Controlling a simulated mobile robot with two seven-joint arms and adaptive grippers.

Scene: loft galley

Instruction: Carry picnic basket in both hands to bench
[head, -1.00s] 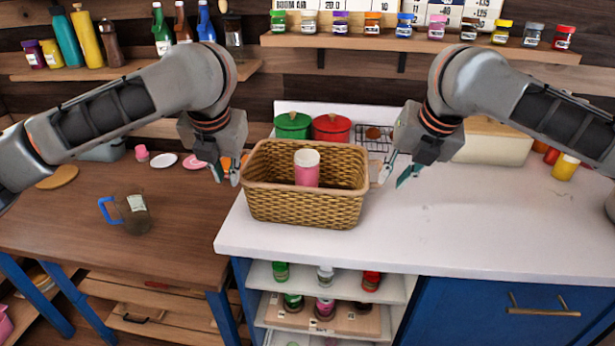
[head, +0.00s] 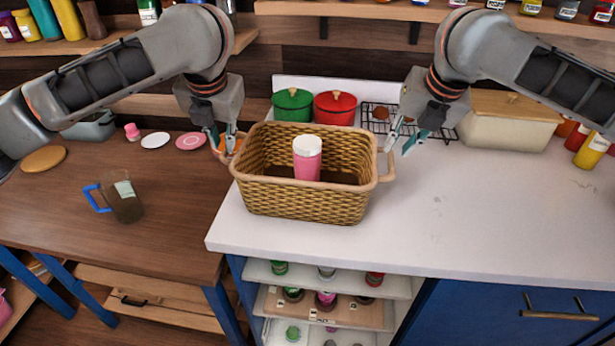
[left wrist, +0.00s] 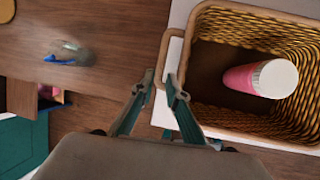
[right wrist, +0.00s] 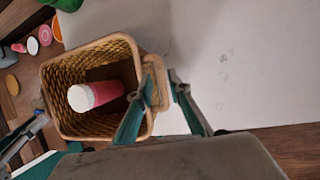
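The woven picnic basket (head: 300,205) stands on the white countertop, with a pink and white cup (head: 307,160) inside. My left gripper (head: 221,138) is at the basket's left handle. In the left wrist view the fingertips (left wrist: 160,82) are apart, one on each side of the handle bar (left wrist: 162,62). My right gripper (head: 399,143) is at the right handle (head: 387,168). In the right wrist view its fingertips (right wrist: 161,78) are apart, on either side of that handle's outer bar. Neither gripper visibly clamps its handle. No bench can be made out.
Green (head: 293,107) and red (head: 335,110) pots, a wire rack and a cream bread box (head: 507,125) stand behind on the countertop (head: 480,215). A mug with a blue handle (head: 125,205) is on the wooden table at left. The countertop's right front is clear.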

